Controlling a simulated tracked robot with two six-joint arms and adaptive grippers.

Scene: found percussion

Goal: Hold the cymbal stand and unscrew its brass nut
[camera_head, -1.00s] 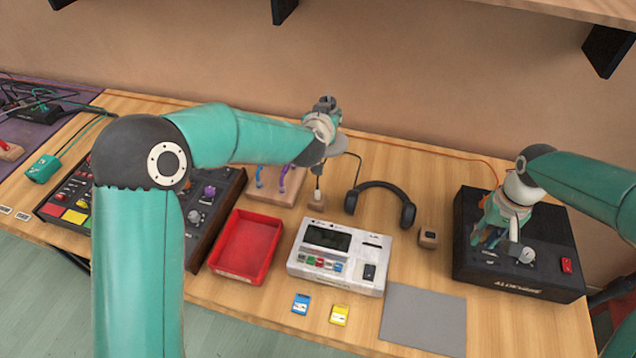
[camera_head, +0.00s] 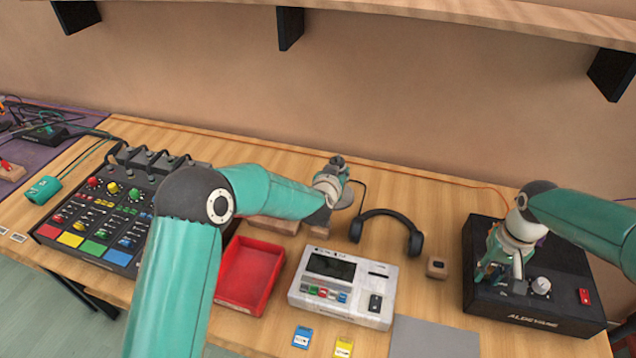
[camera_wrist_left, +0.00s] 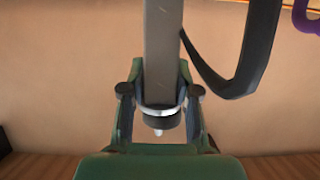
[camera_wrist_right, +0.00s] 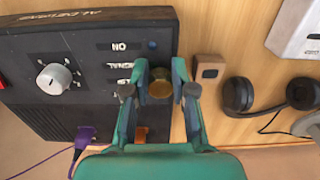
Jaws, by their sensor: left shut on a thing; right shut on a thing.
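My left gripper (camera_head: 338,164) is at the back middle of the table. In the left wrist view its fingers (camera_wrist_left: 161,70) are shut on the pale grey post of the cymbal stand (camera_wrist_left: 162,35). A dark ring and a silver tip show at the post's end. In the head view a grey disc, which looks like the cymbal (camera_head: 346,196), is partly hidden behind my wrist. My right gripper (camera_head: 500,275) is above the black box at the right. In the right wrist view its fingertips (camera_wrist_right: 160,72) are shut on a round brass piece, which looks like the nut (camera_wrist_right: 160,89).
The black box (camera_head: 540,318) has a white knob and a red switch. Headphones (camera_head: 388,218) and a small wooden block (camera_head: 437,267) lie between the grippers. A white device (camera_head: 340,290), red tray (camera_head: 250,272) and mixer (camera_head: 105,212) stand in front and left. A shelf (camera_head: 400,15) hangs above.

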